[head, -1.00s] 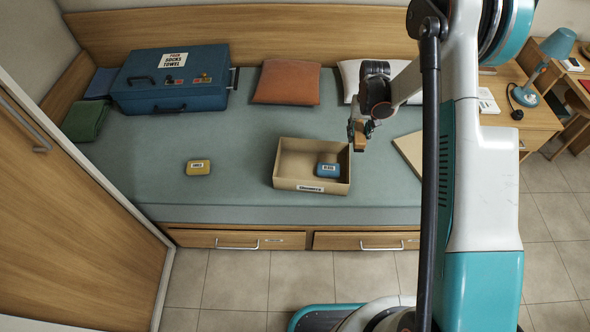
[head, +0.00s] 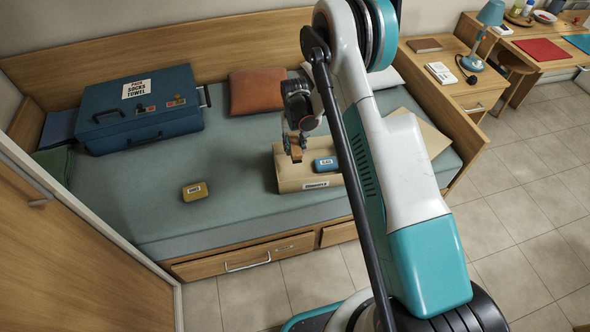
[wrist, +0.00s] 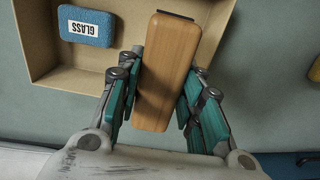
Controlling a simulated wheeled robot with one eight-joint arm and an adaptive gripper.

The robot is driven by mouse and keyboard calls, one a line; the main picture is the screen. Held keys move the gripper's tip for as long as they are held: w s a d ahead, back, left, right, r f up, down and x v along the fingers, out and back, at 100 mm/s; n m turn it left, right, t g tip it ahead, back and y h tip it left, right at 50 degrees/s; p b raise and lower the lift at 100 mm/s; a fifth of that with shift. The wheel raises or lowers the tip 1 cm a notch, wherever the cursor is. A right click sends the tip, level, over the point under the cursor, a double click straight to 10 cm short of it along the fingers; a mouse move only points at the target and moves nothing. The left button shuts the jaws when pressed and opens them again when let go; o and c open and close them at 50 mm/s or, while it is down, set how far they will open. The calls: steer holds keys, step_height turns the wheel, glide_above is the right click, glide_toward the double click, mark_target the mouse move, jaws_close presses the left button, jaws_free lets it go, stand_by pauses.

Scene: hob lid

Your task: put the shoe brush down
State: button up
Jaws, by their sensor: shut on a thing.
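The shoe brush is a wooden, orange-brown block (wrist: 168,72) with a thin dark edge at its top end in the wrist view. My gripper (wrist: 157,100) is shut on it, with teal finger pads on both sides. In the head view my gripper (head: 295,148) holds the brush (head: 296,151) above the open tan box (head: 301,186) on the bed, over its left part. The box has a label on its front wall, too small to read surely. A blue sponge labelled GLASS (wrist: 85,27) lies inside the box, also seen in the head view (head: 325,164).
A yellow labelled sponge (head: 195,191) lies on the bed (head: 235,215) left of the box. A blue case (head: 140,110) and an orange cushion (head: 256,91) are at the back. A flat tan board (head: 425,130) lies to the right. The bed between case and box is clear.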

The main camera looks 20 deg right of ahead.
mark_target(295, 171)
step_height(295, 171, down, 13)
steer(key=b, duration=0.4)
steer(key=shift+r, duration=0.2)
steer(key=o, duration=1.1)
